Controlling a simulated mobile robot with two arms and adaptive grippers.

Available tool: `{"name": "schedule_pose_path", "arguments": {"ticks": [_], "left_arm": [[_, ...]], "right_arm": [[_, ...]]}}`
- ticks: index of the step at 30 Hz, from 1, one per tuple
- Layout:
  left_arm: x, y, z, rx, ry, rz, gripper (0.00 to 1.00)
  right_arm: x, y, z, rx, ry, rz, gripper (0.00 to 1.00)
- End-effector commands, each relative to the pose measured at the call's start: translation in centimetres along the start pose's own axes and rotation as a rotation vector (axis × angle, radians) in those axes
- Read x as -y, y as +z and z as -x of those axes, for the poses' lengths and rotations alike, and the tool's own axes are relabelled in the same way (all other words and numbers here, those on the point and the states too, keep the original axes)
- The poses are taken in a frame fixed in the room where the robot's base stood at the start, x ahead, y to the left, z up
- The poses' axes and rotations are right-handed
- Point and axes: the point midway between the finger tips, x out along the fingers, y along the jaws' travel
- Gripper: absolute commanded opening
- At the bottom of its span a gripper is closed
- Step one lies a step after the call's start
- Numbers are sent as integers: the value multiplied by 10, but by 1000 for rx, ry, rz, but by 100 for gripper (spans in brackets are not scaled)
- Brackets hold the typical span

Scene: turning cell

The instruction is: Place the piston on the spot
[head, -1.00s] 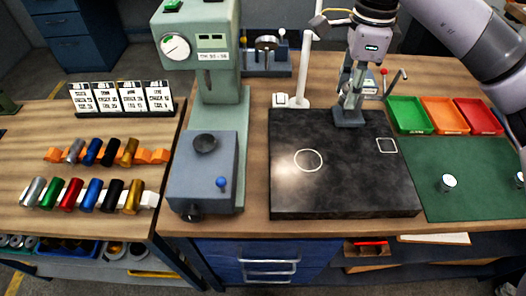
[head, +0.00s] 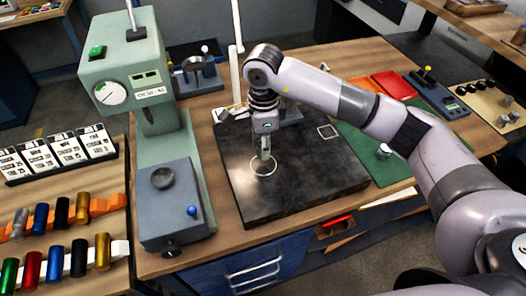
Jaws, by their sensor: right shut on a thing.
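My right gripper (head: 264,147) is over the black plate (head: 310,190), at the white circle outline (head: 263,170) drawn on it. It points down and is shut on a small grey piece, taken to be the piston, which is mostly hidden by the fingers. I cannot tell whether the piece touches the plate. A white square outline (head: 327,131) is also marked on the plate, near its far right corner. My left gripper is not in view.
A green press (head: 135,75) stands left of the plate. A small silver cylinder (head: 384,151) stands on the green mat (head: 365,150), partly behind my right arm. A red tray (head: 394,85) lies beyond. The plate's front is clear.

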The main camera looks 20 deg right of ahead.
Motion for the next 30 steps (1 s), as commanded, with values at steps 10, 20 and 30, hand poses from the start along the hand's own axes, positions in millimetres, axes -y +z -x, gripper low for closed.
{"name": "schedule_pose_path", "arguments": {"ticks": [10,20,30], "left_arm": [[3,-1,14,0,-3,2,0],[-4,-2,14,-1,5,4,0],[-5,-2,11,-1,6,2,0]], "right_arm": [[-1,0,-36,-1,5,0,0],[0,0,-48,0,-1,2,0],[0,0,-50,0,-1,1,41]]}}
